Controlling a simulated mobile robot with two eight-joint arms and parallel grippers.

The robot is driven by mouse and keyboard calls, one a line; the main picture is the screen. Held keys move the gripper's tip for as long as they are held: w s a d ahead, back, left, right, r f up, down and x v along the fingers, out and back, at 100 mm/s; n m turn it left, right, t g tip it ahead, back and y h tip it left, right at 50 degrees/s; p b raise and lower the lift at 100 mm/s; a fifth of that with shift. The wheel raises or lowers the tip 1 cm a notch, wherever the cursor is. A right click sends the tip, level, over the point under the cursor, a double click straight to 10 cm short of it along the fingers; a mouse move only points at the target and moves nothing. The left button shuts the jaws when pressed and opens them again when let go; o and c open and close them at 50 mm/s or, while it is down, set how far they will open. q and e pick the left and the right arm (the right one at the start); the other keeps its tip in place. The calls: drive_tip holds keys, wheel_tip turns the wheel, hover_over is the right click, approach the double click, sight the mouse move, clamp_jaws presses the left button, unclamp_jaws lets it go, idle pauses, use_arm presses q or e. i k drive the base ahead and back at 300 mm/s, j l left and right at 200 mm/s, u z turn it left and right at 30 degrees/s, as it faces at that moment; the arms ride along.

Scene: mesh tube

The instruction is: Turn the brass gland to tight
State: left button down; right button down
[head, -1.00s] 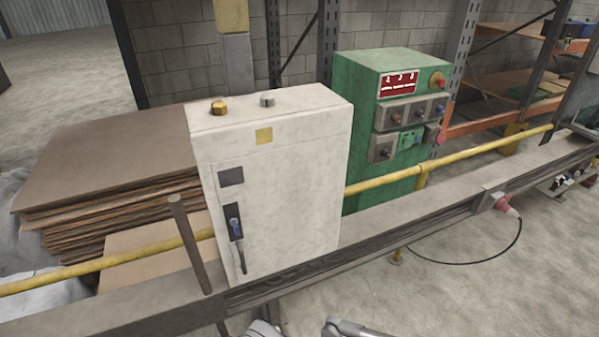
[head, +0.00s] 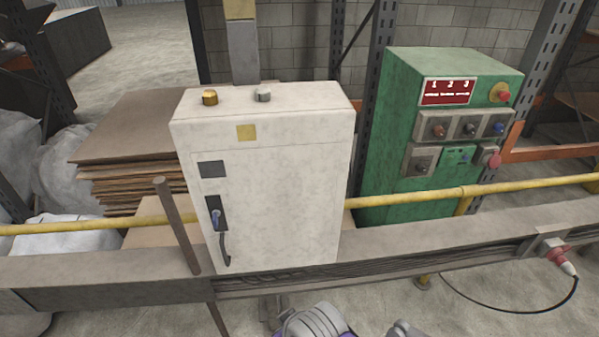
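The brass gland (head: 210,97) sits upright on the top face of the pale grey cabinet (head: 262,200), towards its left end. A grey metal gland (head: 263,95) stands to its right on the same top face. I cannot tell from here how tight the brass gland is. Neither of my grippers shows in the head view. Parts of my own arms show at the bottom edge, below the cabinet and apart from the gland.
A grey rail (head: 420,247) runs across in front, with a brown post (head: 177,225) left of the cabinet. A green control box (head: 437,140) stands to the right. Stacked brown sheets (head: 135,130) lie behind left.

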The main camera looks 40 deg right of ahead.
sight(210, 97)
drive_tip(key=k+l, duration=0.15)
drive_tip(key=l, duration=0.25)
drive_tip(key=k+l, duration=0.1)
drive_tip(key=l, duration=0.3)
drive_tip(key=k+l, duration=0.15)
drive_tip(key=l, duration=0.25)
drive_tip(key=k+l, duration=0.1)
drive_tip(key=l, duration=0.25)
drive_tip(key=k+l, duration=0.15)
drive_tip(key=l, duration=0.25)
drive_tip(key=i+l+u, duration=0.5)
drive_tip(key=i+l, duration=0.45)
drive_tip(key=k+j+z, duration=0.25)
drive_tip(key=k+j, duration=0.2)
drive_tip(key=k+j+z, duration=0.25)
drive_tip(key=k, duration=0.3)
